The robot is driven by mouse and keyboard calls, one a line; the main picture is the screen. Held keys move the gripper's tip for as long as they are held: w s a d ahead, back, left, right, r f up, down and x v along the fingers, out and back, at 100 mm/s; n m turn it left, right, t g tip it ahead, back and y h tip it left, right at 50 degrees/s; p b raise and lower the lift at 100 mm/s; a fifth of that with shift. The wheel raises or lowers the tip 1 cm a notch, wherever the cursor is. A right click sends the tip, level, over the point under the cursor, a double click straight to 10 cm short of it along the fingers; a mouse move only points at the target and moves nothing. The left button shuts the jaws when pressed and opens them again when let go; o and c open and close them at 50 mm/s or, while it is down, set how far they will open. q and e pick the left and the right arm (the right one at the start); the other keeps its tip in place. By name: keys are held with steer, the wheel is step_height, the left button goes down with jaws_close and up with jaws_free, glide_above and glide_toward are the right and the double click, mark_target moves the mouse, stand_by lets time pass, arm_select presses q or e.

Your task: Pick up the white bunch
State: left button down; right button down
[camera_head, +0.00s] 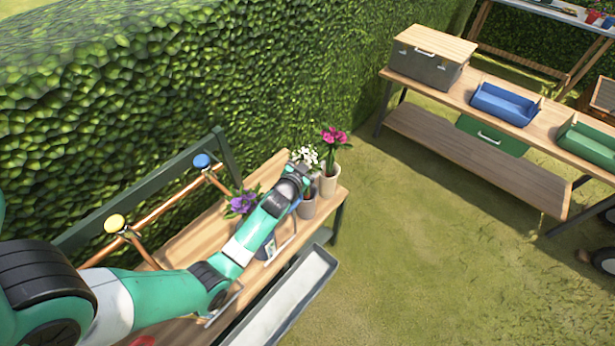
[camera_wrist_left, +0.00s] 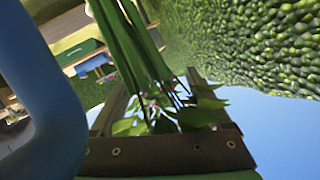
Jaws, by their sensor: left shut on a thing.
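The white bunch (camera_head: 304,155) shows at the end of my left arm in the head view, above a grey pot (camera_head: 308,206). My left gripper (camera_head: 300,172) is at its stems, shut on them. Its fingertips are largely hidden by the wrist. In the left wrist view, green stems (camera_wrist_left: 130,45) run close to the camera; the white blooms are not visible there. I cannot tell whether the stems are clear of the pot. My right gripper is not in view.
Pink flowers (camera_head: 333,137) stand in a pale pot (camera_head: 329,182) close to the right. Purple flowers (camera_head: 243,202) are left of my wrist. A wooden bench (camera_head: 190,237) lies under my arm, with a grey trough (camera_head: 287,300) below. A hedge (camera_head: 190,80) rises behind; grass is open to the right.

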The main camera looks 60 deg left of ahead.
arm_select(q)
step_height(320, 180, up, 18)
steer(key=p, duration=0.6)
steer(key=shift+p, duration=0.4)
step_height(320, 180, up, 2)
steer(key=shift+r+p, duration=0.25)
steer(key=shift+p, duration=1)
